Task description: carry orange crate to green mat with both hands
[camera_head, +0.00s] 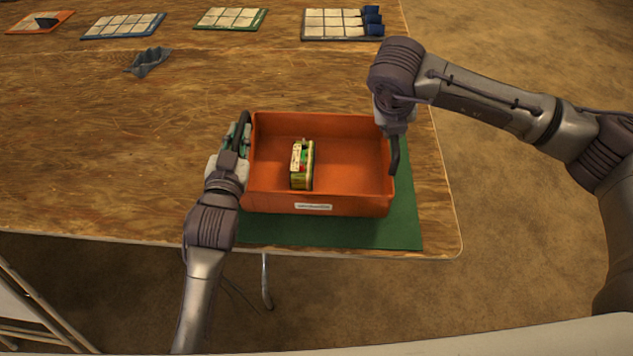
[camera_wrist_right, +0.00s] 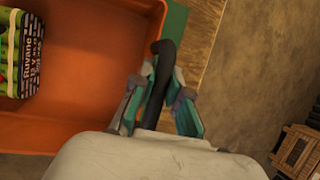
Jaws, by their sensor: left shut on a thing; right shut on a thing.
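The orange crate (camera_head: 345,202) sits over the green mat (camera_head: 390,235) near the table's front right corner; I cannot tell whether it touches the mat. A small printed package (camera_head: 302,165) stands inside it. My left gripper (camera_head: 238,138) is shut on the black handle at the crate's left side. My right gripper (camera_wrist_right: 162,92) is shut on the black handle (camera_wrist_right: 158,85) at the right side; in the head view the wrist partly hides its fingers. The right wrist view also shows the crate (camera_wrist_right: 90,70) and a strip of the mat (camera_wrist_right: 176,22).
The wooden table (camera_head: 120,130) has free room to the left. A grey crumpled item (camera_head: 148,61) lies further back. Several flat gridded boards, including a blue-edged one (camera_head: 123,26), line the far side. A wooden crate (camera_wrist_right: 297,150) shows beyond the table edge.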

